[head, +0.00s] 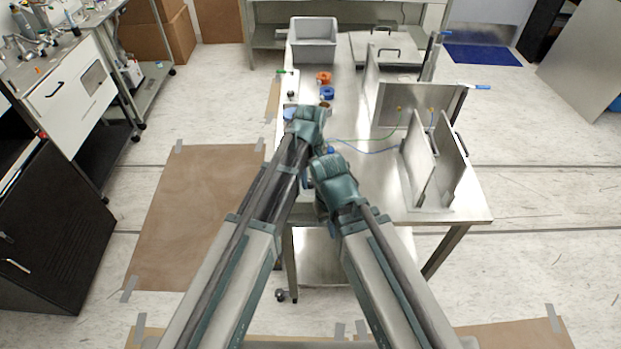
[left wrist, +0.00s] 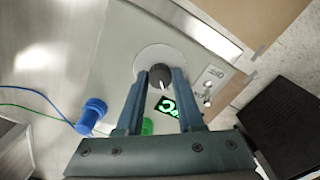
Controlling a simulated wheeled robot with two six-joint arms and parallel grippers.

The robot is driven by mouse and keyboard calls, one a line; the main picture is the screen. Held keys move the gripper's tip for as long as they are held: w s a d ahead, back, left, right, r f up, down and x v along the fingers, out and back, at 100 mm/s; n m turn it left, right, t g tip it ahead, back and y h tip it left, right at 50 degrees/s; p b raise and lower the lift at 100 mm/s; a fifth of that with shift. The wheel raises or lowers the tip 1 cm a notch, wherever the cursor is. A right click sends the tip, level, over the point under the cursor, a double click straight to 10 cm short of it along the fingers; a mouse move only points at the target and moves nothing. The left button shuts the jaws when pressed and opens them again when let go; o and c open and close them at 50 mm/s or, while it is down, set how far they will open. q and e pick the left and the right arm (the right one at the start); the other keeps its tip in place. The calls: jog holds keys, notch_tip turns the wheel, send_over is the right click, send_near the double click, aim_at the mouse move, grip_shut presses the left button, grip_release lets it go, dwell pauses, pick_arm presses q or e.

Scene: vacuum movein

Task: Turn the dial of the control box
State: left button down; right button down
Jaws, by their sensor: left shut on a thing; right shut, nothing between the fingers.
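The control box (left wrist: 112,62) is a grey panel in the left wrist view. Its black dial (left wrist: 160,76) has a white pointer mark and sits on a pale round plate. In the head view my left gripper (head: 303,110) is over the table's left edge and hides most of the box. My right gripper (head: 322,155) is shut and empty, just nearer than the left one.
A metal table (head: 375,185) holds a grey bin (head: 313,42) at the far end and upright metal panels (head: 418,155) on the right. Orange (head: 324,77) and blue (head: 327,92) parts lie beyond my left gripper.

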pick_arm(q)
jog(key=m, duration=0.4)
jog(key=shift+m, duration=0.4)
jog(key=m, duration=0.4)
jog(key=shift+m, duration=0.3)
jog(key=m, duration=0.4)
jog(key=shift+m, duration=2.3)
jog(key=c, duration=0.5)
grip_release()
